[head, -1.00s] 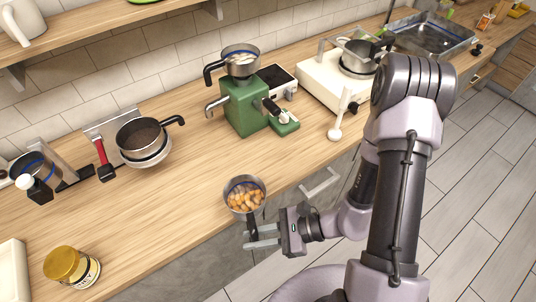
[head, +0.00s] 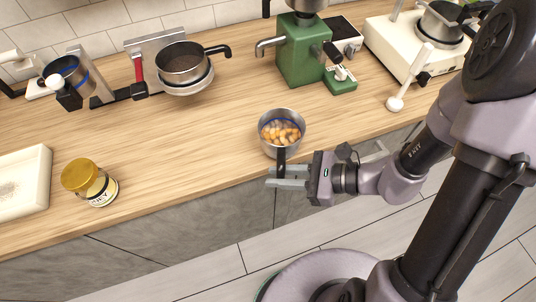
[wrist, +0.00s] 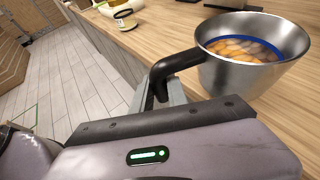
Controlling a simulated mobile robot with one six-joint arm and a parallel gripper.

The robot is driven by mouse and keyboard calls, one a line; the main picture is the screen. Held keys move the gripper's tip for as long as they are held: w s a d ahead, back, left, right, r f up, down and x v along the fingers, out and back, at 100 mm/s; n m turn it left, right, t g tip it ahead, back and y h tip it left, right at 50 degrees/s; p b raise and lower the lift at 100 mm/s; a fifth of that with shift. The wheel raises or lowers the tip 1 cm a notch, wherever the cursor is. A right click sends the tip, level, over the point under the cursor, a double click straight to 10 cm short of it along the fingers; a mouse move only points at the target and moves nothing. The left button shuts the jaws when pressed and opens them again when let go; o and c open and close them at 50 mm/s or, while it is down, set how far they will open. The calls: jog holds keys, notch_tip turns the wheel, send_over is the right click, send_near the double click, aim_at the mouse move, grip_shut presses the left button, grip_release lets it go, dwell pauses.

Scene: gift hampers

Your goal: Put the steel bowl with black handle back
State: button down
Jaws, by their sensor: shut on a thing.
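The steel bowl with black handle (head: 282,148) is held near the front edge of the wooden counter. It is roughly level and has a blue band inside and orange-brown nut-like pieces in it. In the wrist view the bowl (wrist: 235,75) is at the upper right. My gripper (head: 276,178) is shut on its black handle (wrist: 178,64), which hangs down between the fingers (wrist: 160,97). I cannot tell whether the bowl's base touches the counter.
A green machine (head: 302,50) and a white appliance (head: 400,45) stand to the right. A gold-lidded jar (head: 88,182) is at the front left. The middle of the counter is clear.

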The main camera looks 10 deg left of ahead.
aim_at(268, 143)
jog(key=w+a, duration=0.1)
jog(key=w, duration=0.2)
jog(key=w+a+b, duration=0.1)
jog(key=w+a, duration=0.1)
jog(key=w, duration=0.1)
jog(key=w+a, duration=0.1)
jog(key=w, duration=0.1)
jog(key=shift+w+a+f, duration=0.15)
jog(key=shift+w+f, duration=0.25)
jog(key=shift+w+a+f+b, duration=0.1)
jog(key=shift+w+f+b, duration=0.15)
jog(key=shift+b, duration=0.25)
notch_tip(268, 143, down, 3)
jog(key=shift+f+b, duration=0.1)
jog(key=shift+b, duration=0.75)
jog(key=c, duration=1.7)
grip_release()
jog(key=shift+c, duration=0.2)
jog(key=o, duration=0.4)
jog(key=shift+o, duration=0.2)
